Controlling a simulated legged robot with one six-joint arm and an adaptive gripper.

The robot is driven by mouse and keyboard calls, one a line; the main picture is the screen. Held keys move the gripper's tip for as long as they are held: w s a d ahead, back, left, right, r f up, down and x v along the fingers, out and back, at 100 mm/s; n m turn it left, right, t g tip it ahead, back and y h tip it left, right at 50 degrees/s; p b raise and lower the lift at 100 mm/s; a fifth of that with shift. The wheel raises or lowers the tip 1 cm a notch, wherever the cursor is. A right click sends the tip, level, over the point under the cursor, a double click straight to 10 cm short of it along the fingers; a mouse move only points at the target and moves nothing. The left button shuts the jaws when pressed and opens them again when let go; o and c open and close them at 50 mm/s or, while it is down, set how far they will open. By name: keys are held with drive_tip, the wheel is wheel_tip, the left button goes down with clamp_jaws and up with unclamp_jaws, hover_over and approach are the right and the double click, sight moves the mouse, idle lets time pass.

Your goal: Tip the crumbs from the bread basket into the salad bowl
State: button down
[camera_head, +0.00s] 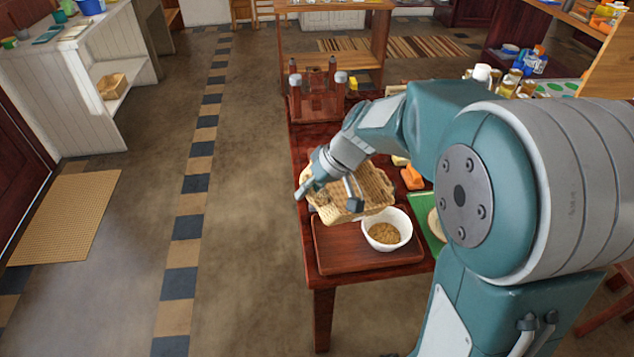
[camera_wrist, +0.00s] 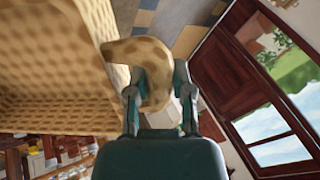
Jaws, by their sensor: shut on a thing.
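The bread basket (camera_head: 365,190) is tan and woven. My gripper (camera_head: 334,190) is shut on it at its left side and holds it tilted above the wooden tray, with its right end close to the bowl. In the wrist view, the gripper (camera_wrist: 158,98) has its fingers on either side of a curved woven handle (camera_wrist: 150,65), and the basket wall (camera_wrist: 50,105) fills the left. The white salad bowl (camera_head: 401,222) stands upright on the tray's right part, with brown crumbs (camera_head: 385,233) inside.
The reddish wooden tray (camera_head: 345,255) lies at the near end of the table (camera_head: 323,300). Orange pieces (camera_head: 412,178) and a green board (camera_head: 430,232) lie right of the basket, partly behind my arm. A wooden rack with bottles (camera_head: 318,95) stands at the far end.

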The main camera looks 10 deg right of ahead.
wheel_tip(320, 180, down, 12)
drive_tip(key=a+g+h, duration=0.1)
drive_tip(key=a+h, duration=0.1)
drive_tip(key=h, duration=0.4)
drive_tip(key=shift+w+a, duration=0.3)
drive_tip(key=shift+r, duration=0.1)
idle(0.5)
